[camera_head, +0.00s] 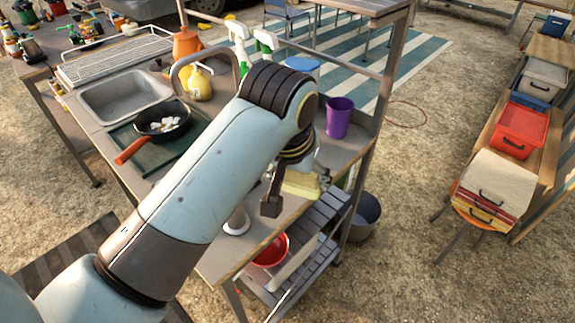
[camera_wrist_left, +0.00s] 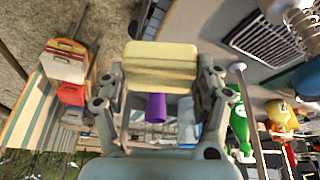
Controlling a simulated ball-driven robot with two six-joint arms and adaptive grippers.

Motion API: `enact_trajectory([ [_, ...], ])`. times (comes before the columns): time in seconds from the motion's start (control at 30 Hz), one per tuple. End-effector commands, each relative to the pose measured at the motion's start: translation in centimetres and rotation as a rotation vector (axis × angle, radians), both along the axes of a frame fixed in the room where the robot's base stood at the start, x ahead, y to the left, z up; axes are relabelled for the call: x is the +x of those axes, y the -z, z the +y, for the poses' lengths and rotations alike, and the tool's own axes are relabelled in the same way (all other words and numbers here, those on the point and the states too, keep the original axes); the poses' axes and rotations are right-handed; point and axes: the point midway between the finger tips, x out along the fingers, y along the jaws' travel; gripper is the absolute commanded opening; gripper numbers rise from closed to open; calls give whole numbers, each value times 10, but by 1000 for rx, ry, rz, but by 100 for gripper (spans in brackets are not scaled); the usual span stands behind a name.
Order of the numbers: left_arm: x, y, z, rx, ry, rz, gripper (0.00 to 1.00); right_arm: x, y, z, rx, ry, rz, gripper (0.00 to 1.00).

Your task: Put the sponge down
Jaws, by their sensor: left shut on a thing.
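The pale yellow sponge (camera_head: 302,185) is at the right end of the worktable in the head view, partly hidden by my left arm. It also shows large between the fingers in the left wrist view (camera_wrist_left: 160,62). My left gripper (camera_head: 292,194) is shut on the sponge, with one dark fingertip showing on its near side. I cannot tell whether the sponge touches the worktop (camera_head: 338,156). My right gripper is in neither view.
A purple cup (camera_head: 340,117) stands behind the sponge. A pan (camera_head: 163,121) with pale pieces, a sink (camera_head: 122,97), a yellow bottle (camera_head: 199,86) and spray bottles (camera_head: 263,42) are farther left. A red bowl (camera_head: 271,251) sits on the lower shelf.

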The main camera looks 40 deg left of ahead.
Motion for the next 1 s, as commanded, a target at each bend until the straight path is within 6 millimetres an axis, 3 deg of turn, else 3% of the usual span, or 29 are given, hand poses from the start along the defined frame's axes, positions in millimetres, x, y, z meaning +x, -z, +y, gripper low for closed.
enact_trajectory([
  [0.23,47,35,42,6,-3,1,42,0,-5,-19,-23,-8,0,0],
  [0.43,74,57,63,2,-3,1,42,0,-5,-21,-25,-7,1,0],
  [0.57,80,64,68,1,-3,0,42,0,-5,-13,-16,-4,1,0],
  [0.83,79,100,68,0,-3,2,42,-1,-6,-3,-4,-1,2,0],
  [1.0,80,103,68,0,-2,-1,42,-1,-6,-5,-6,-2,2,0],
])
